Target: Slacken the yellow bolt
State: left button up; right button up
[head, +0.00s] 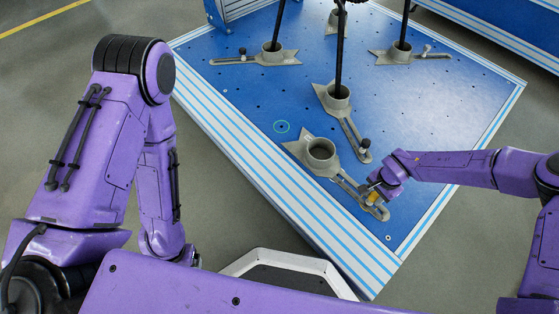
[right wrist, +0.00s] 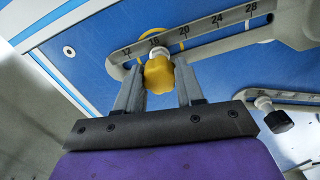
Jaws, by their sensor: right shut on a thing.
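The yellow bolt (head: 372,197) is a lobed knob on the slotted arm of the nearest grey clamp (head: 320,152), close to the front right edge of the blue platform. My right gripper (head: 377,190) is at the bolt. In the right wrist view the bolt (right wrist: 159,75) sits between the two fingers of the gripper (right wrist: 160,88), which are shut on it. Behind it, the slotted arm (right wrist: 200,37) shows a number scale, with the bolt close to the low end. My left arm hangs at the left, and its gripper does not show.
The blue platform (head: 255,95) carries several more grey clamps, some with dark posts standing in them. A black knob (head: 365,144) on the neighbouring clamp is close to my right gripper.

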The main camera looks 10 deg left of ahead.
jog(key=shift+w, duration=0.15)
jog(key=shift+r+n+p, duration=0.15)
jog(key=shift+n+p, duration=0.15)
jog(key=shift+n, duration=1.7)
jog(key=o, duration=1)
jog(key=shift+o, duration=0.2)
jog(key=m, duration=0.3)
jog(key=shift+m, duration=0.4)
